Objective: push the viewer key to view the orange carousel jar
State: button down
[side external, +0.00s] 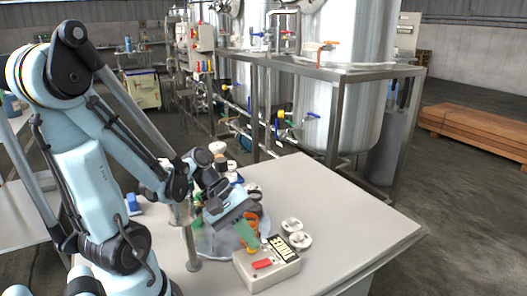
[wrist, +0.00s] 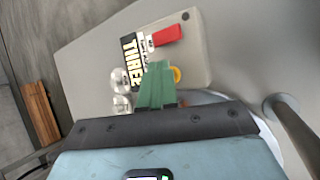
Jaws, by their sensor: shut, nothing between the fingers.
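The red key also shows in the wrist view (wrist: 167,35), beside the label (wrist: 131,60). My gripper (wrist: 157,66) is shut and empty, its green fingers over the box's near edge, short of the red key. Contact cannot be told. An orange round part (wrist: 177,75) lies just right of the fingertips. The carousel's grey disc (side external: 207,246) is partly hidden behind my gripper; its jars are largely hidden.
White lidded jars (side external: 299,240) stand just beyond the box. A metal post (side external: 193,240) rises left of the carousel, and shows at right in the wrist view (wrist: 290,125). The table's right side (side external: 360,225) is clear. Steel tanks and a frame stand behind.

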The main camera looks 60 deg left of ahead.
aim_at(250, 248)
jog(key=shift+r, duration=0.9)
jog(key=shift+r, duration=2.5)
